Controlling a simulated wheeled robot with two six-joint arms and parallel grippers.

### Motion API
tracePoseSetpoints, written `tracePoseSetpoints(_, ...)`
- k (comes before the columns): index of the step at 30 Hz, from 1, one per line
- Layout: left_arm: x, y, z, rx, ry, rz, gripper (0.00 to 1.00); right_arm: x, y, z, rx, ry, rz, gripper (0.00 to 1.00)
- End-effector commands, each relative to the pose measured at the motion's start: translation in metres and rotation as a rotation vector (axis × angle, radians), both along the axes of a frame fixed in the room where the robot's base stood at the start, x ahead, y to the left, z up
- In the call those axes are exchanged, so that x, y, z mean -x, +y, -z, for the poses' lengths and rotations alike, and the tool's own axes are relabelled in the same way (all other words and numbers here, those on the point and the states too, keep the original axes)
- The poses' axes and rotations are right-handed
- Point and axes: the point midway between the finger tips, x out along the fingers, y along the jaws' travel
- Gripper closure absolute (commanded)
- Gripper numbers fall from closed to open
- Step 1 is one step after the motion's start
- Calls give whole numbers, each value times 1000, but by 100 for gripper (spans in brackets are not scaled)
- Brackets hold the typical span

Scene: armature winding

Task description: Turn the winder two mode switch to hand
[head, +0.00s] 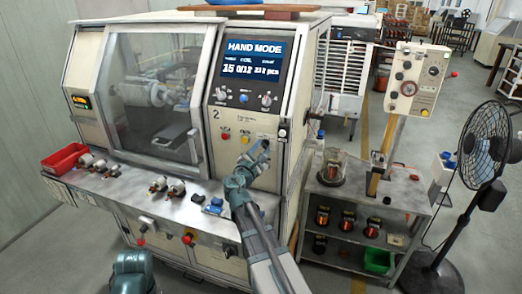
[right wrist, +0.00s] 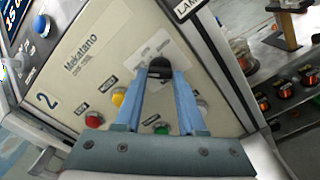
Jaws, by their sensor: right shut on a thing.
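Winder two is the cream machine (head: 228,160) marked "2", with a display (head: 253,60) reading "HAND MODE". In the right wrist view, the mode switch is a black knob (right wrist: 160,67) on a pale label plate on the front panel. My right gripper (right wrist: 159,76) has its blue fingers shut on this knob. In the head view my right gripper (head: 262,148) reaches the panel below the display, and its fingers largely hide the knob. My left gripper is not in view.
Red (right wrist: 94,147), yellow (right wrist: 118,98) and green (right wrist: 161,128) buttons sit close to my right fingers. A shelf cart (head: 345,195) with a glass jar and a fan (head: 480,150) stand to the right. A red bin (head: 65,158) and several small parts lie on the machine's ledge.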

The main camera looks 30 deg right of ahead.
Motion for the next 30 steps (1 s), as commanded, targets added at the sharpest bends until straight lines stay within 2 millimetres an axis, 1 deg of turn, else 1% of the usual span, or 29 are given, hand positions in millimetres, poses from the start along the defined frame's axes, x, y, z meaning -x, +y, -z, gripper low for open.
tracePoseSetpoints(16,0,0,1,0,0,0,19,1,1,1,8,14,0,100)
tracePoseSetpoints(17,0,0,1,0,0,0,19,1,1,1,8,14,0,55)
tracePoseSetpoints(18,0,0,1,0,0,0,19,1,1,1,8,14,0,48)
tracePoseSetpoints(21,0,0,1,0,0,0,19,1,0,1,9,15,0,31)
tracePoseSetpoints(30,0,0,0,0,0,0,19,1,1,0,10,14,0,31)
